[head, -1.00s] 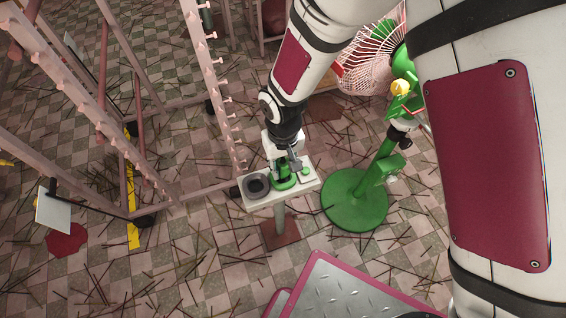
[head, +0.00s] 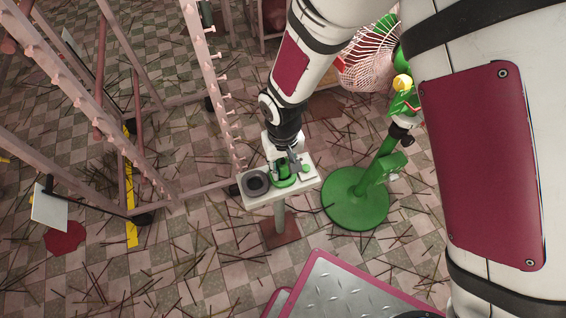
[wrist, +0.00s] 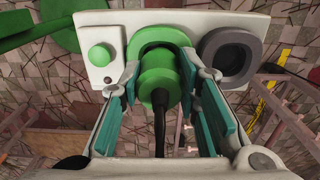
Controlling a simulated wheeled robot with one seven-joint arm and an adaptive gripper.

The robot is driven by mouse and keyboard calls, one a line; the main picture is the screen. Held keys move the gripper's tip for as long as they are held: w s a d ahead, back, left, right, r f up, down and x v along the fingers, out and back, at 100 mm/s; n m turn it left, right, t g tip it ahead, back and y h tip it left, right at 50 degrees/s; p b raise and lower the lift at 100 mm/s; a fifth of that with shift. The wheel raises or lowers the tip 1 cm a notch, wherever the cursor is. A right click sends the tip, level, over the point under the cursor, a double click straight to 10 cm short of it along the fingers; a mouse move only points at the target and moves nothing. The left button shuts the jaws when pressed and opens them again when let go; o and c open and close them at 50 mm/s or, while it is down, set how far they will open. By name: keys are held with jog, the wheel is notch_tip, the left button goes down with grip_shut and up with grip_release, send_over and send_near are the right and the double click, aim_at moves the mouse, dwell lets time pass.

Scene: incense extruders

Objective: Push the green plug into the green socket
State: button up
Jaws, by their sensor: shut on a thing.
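The green plug (wrist: 158,82) has a black cable coming from its near end, in the wrist view. My gripper (wrist: 160,78) is shut on it, with a teal-padded finger on each side. The green socket (wrist: 160,36) is a ring on a white panel, directly behind the plug and lined up with it. The plug's front end meets or enters the ring; how deep it sits is hidden. In the head view my gripper (head: 284,163) points down over the green socket (head: 285,183), and the plug is mostly covered by the fingers.
The white panel (head: 264,199) stands on a post and also carries a dark grey socket (wrist: 230,57) and a green button (wrist: 100,55). A green stand (head: 355,200) is close on the right. A pink peg rack (head: 217,90) stands on the left. Sticks litter the floor.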

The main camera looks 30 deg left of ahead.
aim_at(283, 162)
jog(key=shift+f+b, duration=0.35)
jog(key=shift+f, duration=0.1)
jog(key=o, duration=1.2)
jog(key=shift+o, duration=0.2)
notch_tip(283, 162, up, 12)
